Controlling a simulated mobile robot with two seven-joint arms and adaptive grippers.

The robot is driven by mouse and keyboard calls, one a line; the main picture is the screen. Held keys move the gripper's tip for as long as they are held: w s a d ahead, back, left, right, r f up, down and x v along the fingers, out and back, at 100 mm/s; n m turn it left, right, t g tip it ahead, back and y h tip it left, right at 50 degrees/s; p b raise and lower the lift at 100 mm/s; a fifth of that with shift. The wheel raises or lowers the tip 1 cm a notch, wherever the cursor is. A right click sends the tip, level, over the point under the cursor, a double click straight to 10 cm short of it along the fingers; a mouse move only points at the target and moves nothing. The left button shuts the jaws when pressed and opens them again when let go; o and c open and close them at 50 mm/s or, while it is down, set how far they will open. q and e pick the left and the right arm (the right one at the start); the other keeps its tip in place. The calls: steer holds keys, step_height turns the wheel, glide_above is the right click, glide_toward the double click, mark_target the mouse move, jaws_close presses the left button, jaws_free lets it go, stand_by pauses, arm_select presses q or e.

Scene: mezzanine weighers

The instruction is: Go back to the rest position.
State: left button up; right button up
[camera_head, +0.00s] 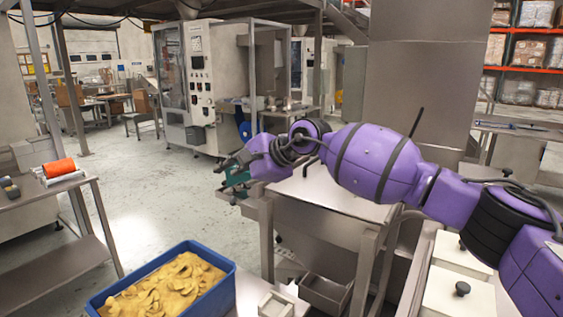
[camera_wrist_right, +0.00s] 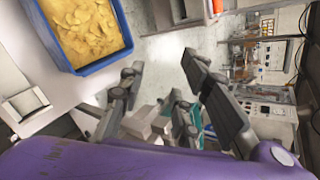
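My right arm is purple and reaches in from the right in the head view. Its dark gripper (camera_head: 226,170) is up over the area left of a steel table. In the right wrist view the gripper (camera_wrist_right: 162,66) has its two fingers spread apart, with nothing between the tips. A teal thing (camera_head: 236,178) shows just behind or below the gripper; I cannot tell what it is. My left gripper is not in view.
A blue crate (camera_head: 225,287) of yellow chips stands at the bottom; it also shows in the right wrist view (camera_wrist_right: 124,22). A steel table (camera_head: 330,190) lies below my right arm. A left-hand bench (camera_head: 80,182) holds an orange roll (camera_head: 59,168). Open floor (camera_head: 160,200) lies between.

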steer(key=s+a+f+m+y, duration=0.4)
steer(key=s+f+m+y, duration=0.3)
steer(key=s+f+m, duration=0.7)
steer(key=s+d+f+m+t+h, duration=0.3)
steer(key=s+d+f+m+h, duration=0.15)
steer(key=d+f+m, duration=0.55)
steer(key=s+d+f+m+t+h+p, duration=0.1)
steer(key=s+d+f+m+t+h, duration=0.45)
steer(key=m, duration=0.75)
steer(key=s+d+f+m+h, duration=0.2)
steer(key=s+d+f+m, duration=0.2)
steer(key=d+f+m, duration=0.5)
steer(key=s+d+f+m+g+h, duration=0.1)
steer(key=s+d+f+m, duration=0.2)
steer(key=s, duration=0.4)
steer(key=s+d+f+m+g+h, duration=0.2)
steer(key=s+d+f+m, duration=0.2)
steer(key=s+f+m, duration=0.2)
steer(key=s+d+f+m+g+h, duration=0.1)
steer(key=s+d+f+m+g, duration=0.1)
steer(key=s, duration=0.8)
step_height(320, 180, down, 3)
steer(key=d+m, duration=0.1)
steer(key=m, duration=0.1)
steer(key=shift+d+r+m, duration=0.2)
steer(key=shift+d+m, duration=0.05)
steer(key=shift+m, duration=0.15)
